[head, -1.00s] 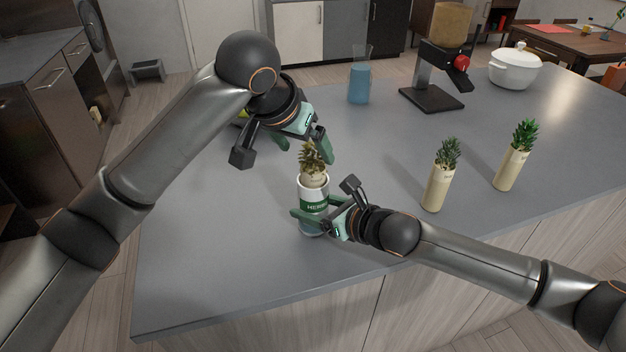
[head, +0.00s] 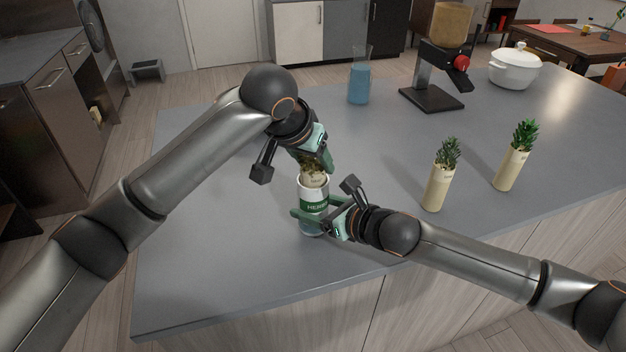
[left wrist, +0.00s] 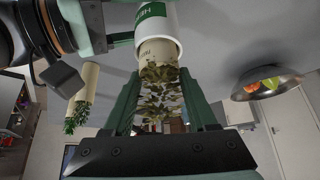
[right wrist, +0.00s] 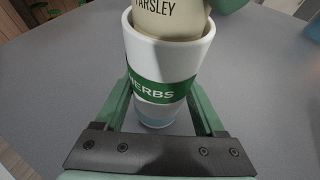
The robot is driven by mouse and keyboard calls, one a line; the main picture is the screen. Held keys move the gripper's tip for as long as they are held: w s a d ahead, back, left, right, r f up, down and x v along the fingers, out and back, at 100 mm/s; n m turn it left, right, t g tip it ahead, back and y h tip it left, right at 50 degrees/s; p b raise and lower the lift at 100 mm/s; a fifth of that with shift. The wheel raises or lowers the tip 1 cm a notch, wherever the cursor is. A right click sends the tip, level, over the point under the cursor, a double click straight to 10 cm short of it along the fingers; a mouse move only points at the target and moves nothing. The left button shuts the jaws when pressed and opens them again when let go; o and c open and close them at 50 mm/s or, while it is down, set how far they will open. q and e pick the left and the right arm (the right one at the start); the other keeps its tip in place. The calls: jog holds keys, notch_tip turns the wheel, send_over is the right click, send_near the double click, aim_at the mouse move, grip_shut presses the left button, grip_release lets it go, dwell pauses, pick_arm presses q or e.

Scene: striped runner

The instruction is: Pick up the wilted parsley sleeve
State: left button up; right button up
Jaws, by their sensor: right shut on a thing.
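The parsley sleeve (head: 313,179), cream paper with dull brown-green leaves, stands in a white cup (head: 321,190) with a green HERBS band. The sleeve's lettering shows in the right wrist view (right wrist: 168,18), and its drooping leaves in the left wrist view (left wrist: 160,95). My left gripper (head: 319,168) is open above the cup, its fingers on either side of the leaves, and it hides part of them in the head view. My right gripper (head: 312,222) is shut on the cup, low on its body, and the cup is upright on the counter.
Two more herb sleeves (head: 437,187) (head: 513,167) stand to the right on the grey counter (head: 240,270). A blue-filled pitcher (head: 359,85), a coffee grinder (head: 431,97) and a white pot (head: 514,70) are at the back. The left wrist view shows a fruit bowl (left wrist: 283,84).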

pick_arm(q)
jog(key=c, duration=0.8)
notch_tip(320, 180, up, 18)
dwell(0.3)
pick_arm(e)
jog(key=o, duration=1.5)
